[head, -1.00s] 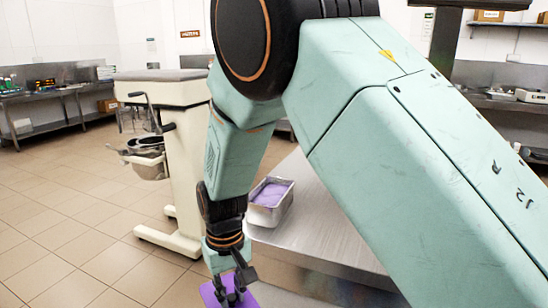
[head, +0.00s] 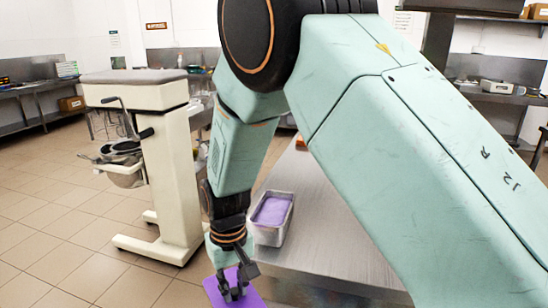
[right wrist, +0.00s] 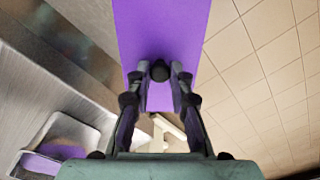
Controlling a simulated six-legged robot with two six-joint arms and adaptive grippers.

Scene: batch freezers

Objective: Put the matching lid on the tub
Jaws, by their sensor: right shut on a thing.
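A metal tub (head: 268,236) filled with purple contents (head: 272,210) stands open on the steel table, near its left edge. It also shows at the lower left of the right wrist view (right wrist: 88,137). My right gripper (head: 236,292) is shut on a flat purple lid (head: 254,299). The lid is held in front of and below the tub in the head view, apart from it and beside the table edge. In the right wrist view the lid (right wrist: 160,30) extends up out of the picture from between the fingers (right wrist: 160,78). My left gripper is not in view.
The steel table (head: 325,235) has bare top to the right of the tub, partly hidden by my right arm. A cream machine (head: 170,160) with a metal bowl stands on the tiled floor at left. Steel counters (head: 35,105) line the back wall.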

